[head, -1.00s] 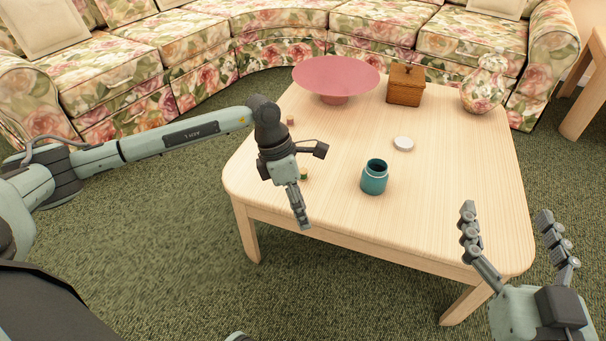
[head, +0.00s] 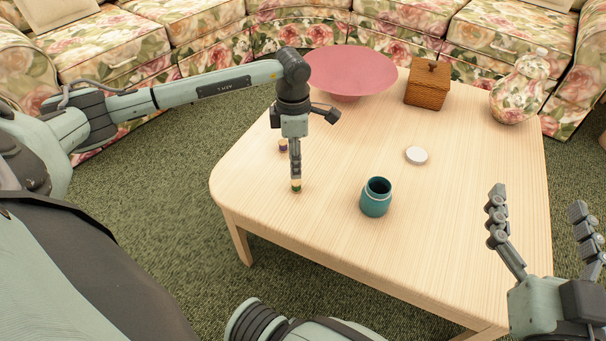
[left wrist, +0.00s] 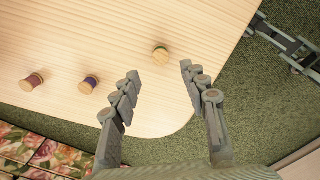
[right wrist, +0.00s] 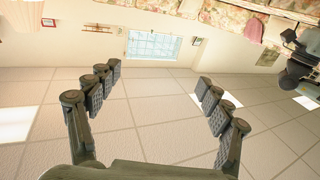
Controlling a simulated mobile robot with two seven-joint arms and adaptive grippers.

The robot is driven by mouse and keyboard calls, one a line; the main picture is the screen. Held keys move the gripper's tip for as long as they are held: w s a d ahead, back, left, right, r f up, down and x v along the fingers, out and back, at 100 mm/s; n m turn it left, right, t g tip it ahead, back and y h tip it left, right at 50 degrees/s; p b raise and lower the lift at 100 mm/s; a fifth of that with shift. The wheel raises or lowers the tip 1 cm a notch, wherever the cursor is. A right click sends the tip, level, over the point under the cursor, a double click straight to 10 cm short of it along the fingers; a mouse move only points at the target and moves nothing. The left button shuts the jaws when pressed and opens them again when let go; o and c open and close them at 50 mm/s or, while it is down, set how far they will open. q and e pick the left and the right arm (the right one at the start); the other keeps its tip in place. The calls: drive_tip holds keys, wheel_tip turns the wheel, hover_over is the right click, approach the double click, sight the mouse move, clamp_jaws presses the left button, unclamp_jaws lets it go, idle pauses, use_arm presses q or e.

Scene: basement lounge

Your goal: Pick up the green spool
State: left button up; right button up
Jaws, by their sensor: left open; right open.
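The green spool (head: 296,187) stands on the wooden coffee table near its left front edge, partly hidden by my left gripper. It also shows in the left wrist view (left wrist: 160,55), just beyond and between the fingertips. My left gripper (head: 296,175) points down right at the spool, its fingers open and apart in the left wrist view (left wrist: 160,70). No grip on the spool shows. My right gripper (head: 538,200) is open and empty, raised at the table's right front; its wrist view (right wrist: 158,72) shows only the room.
A purple spool (left wrist: 88,85) and a reddish spool (left wrist: 32,82) stand farther along the table (head: 330,235). A teal jar (head: 375,198) stands right of the green spool.

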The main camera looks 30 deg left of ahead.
sight(297, 181)
use_arm(q)
drive_tip(key=f, duration=0.6)
drive_tip(key=shift+d+b, duration=0.2)
drive_tip(key=shift+b, duration=0.15)
drive_tip(key=shift+f, duration=0.4)
use_arm(e)
drive_tip(key=r, duration=0.1)
drive_tip(key=s+a+r+t+y, duration=0.1)
drive_tip(key=r+t, duration=0.1)
drive_tip(key=r, duration=0.1)
drive_tip(key=shift+s+a+r, duration=0.1)
drive_tip(key=shift+s+a, duration=0.1)
drive_tip(key=shift+s, duration=0.05)
use_arm(q)
drive_tip(key=c, duration=0.8)
